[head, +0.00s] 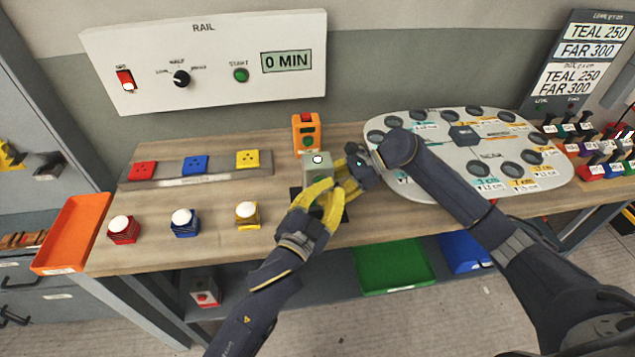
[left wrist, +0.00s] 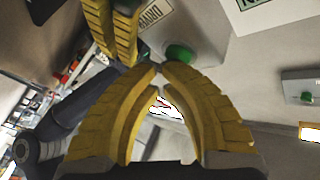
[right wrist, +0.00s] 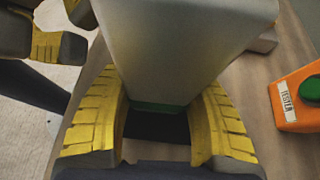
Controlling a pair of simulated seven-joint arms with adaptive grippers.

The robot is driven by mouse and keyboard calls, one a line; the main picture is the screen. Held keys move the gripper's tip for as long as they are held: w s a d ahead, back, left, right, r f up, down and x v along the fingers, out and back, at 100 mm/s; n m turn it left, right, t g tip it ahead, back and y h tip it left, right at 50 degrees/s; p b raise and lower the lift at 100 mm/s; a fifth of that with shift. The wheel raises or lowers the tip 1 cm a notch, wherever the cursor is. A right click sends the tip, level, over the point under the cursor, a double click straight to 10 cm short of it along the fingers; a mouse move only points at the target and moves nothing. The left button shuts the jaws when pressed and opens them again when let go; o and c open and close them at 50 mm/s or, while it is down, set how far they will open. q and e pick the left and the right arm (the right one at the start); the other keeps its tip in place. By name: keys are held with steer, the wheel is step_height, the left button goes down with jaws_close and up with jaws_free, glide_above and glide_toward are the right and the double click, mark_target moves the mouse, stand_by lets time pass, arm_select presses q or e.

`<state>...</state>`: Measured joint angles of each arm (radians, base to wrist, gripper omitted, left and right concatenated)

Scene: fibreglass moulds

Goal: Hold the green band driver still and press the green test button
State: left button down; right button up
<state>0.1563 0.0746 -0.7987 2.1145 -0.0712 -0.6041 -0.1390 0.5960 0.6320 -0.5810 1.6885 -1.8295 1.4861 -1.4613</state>
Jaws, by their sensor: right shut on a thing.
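The driver (head: 317,168), a grey box with a white top spot, stands at the front middle of the bench. In the right wrist view its grey body (right wrist: 180,45) fills the space between my right fingers, with a green band (right wrist: 158,107) low down. My right gripper (head: 352,172) is shut on it. It also shows in its own wrist view (right wrist: 165,115). In the left wrist view a green button (left wrist: 180,54) sticks out of the grey box. My left gripper (left wrist: 160,70) has its fingertips together just short of that button; contact cannot be told. In the head view my left gripper (head: 318,195) partly hides the driver.
An orange tester (head: 307,133) with a green button stands just behind the driver. Red (head: 124,230), blue (head: 185,222) and yellow (head: 247,215) units stand at the left. A white oval board (head: 470,150) lies right. The rail panel (head: 210,65) reads 0 MIN.

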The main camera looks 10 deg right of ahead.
arm_select(q)
steer(key=shift+w, duration=0.15)
stand_by(0.4)
steer(key=shift+s, duration=0.45)
steer(key=s, duration=0.6)
steer(key=shift+a, duration=0.15)
stand_by(0.3)
arm_select(e)
steer(key=o, duration=0.9)
steer(key=shift+d, duration=0.1)
